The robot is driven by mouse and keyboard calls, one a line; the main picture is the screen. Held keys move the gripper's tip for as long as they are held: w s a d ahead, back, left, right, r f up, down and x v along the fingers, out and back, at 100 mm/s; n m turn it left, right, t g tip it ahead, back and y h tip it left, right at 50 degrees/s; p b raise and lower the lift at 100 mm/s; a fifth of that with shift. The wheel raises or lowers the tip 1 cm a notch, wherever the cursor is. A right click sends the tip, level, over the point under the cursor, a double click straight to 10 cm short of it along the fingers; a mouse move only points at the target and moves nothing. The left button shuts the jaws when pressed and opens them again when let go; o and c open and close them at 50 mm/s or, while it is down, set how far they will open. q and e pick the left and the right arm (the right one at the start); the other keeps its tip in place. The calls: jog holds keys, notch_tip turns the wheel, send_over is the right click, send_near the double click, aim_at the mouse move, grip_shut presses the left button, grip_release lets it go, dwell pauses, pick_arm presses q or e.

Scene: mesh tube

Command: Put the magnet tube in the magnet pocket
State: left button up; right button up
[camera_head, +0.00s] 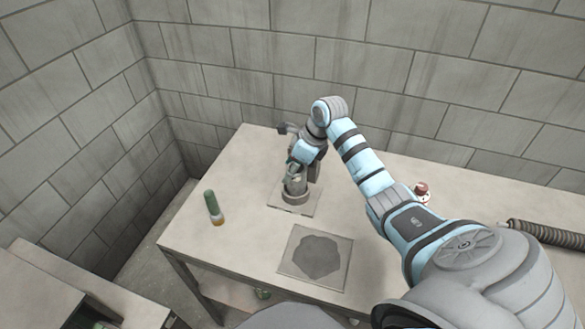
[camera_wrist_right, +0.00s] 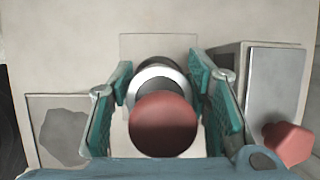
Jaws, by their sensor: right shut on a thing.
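My right gripper (camera_wrist_right: 166,88) has its two teal fingers on either side of a red-ended tube (camera_wrist_right: 163,125), and it is shut on it. Beyond the red end, a white ring and a dark round part show in the wrist view. In the head view the gripper (camera_head: 296,174) points down over a grey round holder (camera_head: 295,197) on a square plate (camera_head: 312,205). The holder looks like the pocket. How deep the tube sits in it is hidden by the gripper. My left gripper is not in view.
A square plate with a dark patch (camera_head: 316,257) lies in front. A small red knob (camera_head: 422,189) is to the right, near a ribbed hose (camera_head: 545,233). A grey box (camera_wrist_right: 275,85) stands close beside the gripper.

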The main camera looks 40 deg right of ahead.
jog(key=shift+w+f, duration=0.1)
jog(key=shift+w, duration=0.1)
jog(key=o, duration=1)
jog(key=shift+w+f, duration=0.1)
jog(key=o, duration=0.4)
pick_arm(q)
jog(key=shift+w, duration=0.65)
pick_arm(e)
jog(key=shift+s+r, duration=0.2)
jog(key=shift+r, duration=0.1)
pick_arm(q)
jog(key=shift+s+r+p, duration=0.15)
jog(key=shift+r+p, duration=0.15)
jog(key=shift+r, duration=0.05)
pick_arm(e)
jog(key=v, duration=1.1)
jog(key=shift+s+r, duration=0.1)
jog(key=shift+r, duration=0.3)
jog(key=shift+d, duration=0.1)
